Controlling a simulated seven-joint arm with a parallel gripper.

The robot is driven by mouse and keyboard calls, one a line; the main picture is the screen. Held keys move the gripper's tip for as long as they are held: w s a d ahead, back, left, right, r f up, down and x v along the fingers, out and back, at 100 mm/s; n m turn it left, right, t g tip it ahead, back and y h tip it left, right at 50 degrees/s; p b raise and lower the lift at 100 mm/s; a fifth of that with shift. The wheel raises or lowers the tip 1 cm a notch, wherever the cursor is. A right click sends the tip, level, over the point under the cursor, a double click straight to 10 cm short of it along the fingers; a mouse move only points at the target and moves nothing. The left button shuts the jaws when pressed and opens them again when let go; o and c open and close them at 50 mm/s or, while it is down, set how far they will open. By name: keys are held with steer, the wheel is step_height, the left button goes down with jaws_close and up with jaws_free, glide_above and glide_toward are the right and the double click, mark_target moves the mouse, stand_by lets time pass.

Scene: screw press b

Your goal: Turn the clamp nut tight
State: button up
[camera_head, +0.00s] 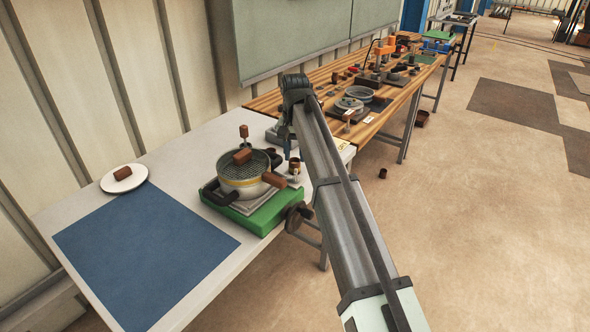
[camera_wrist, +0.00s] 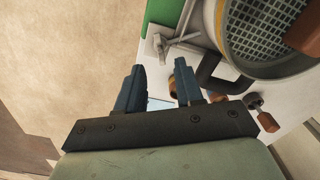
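A pot with a sieve top (camera_head: 244,172) stands on a green base (camera_head: 262,213) on the pale table; it also shows at the upper right of the wrist view (camera_wrist: 268,28). A dark round knob (camera_head: 298,215) sits at the base's front right corner. I cannot tell for sure which part is the clamp nut. My gripper (camera_wrist: 160,85) is open, its two blue fingers apart. It points down behind and right of the pot. A small brown piece (camera_wrist: 173,93) shows beside the right finger, partly hidden by it. I see nothing held.
A brown block (camera_head: 243,156) lies on the sieve. A white plate (camera_head: 108,183) with another brown block and a blue mat (camera_head: 145,255) lie at the left. A small brown cup (camera_head: 294,166) stands near my gripper. A wooden bench (camera_head: 400,97) with several tools continues behind.

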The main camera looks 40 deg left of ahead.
mark_target(295, 172)
steer(key=shift+f, duration=3.15)
jaws_close()
